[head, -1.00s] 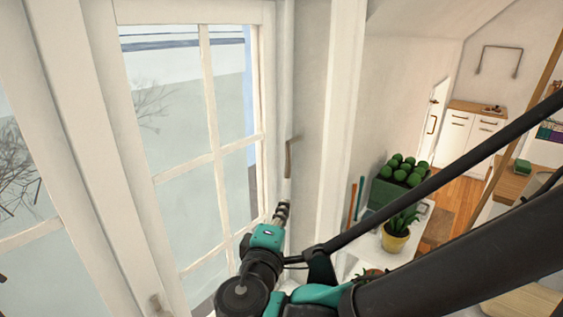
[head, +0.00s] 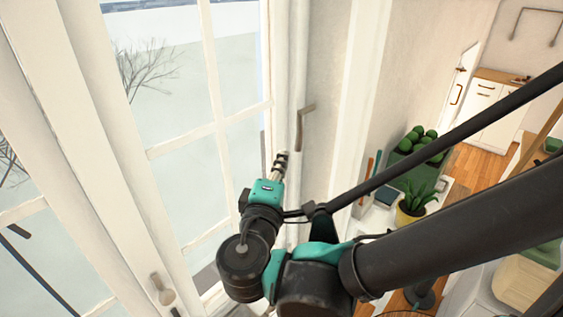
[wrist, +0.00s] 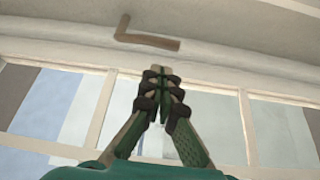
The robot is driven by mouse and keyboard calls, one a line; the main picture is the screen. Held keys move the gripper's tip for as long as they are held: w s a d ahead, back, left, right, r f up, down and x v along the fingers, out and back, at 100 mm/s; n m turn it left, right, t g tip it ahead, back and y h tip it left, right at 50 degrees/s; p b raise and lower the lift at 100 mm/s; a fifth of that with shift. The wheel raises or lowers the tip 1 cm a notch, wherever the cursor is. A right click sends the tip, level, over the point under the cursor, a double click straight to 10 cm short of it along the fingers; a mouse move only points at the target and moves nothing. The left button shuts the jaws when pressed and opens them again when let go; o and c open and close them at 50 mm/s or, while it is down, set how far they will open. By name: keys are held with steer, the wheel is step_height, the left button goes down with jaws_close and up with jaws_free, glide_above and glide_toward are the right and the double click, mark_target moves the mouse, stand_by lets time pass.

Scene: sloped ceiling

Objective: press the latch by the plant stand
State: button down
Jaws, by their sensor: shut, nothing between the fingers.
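The latch (head: 300,128), a brownish L-shaped handle, is on the white window frame right of the large panes, on the side toward the plant stand. It also shows in the wrist view (wrist: 146,38), above the fingertips. My gripper (head: 281,158) is shut and empty, pointing up just below and left of the latch in the head view. In the wrist view, its fingertips (wrist: 160,71) are together, with a visible gap to the latch. The plant stand (head: 377,226) is white, to the right, partly hidden by my arm.
A second handle (head: 162,290) is on the window frame at lower left. A yellow potted plant (head: 411,212) and a green planter (head: 408,167) stand at right. White cabinets (head: 497,108) are farther back. The glass panes (head: 183,95) lie close left of my gripper.

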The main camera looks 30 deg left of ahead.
steer(key=x, duration=0.7)
steer(key=shift+w, duration=0.1)
stand_by(0.4)
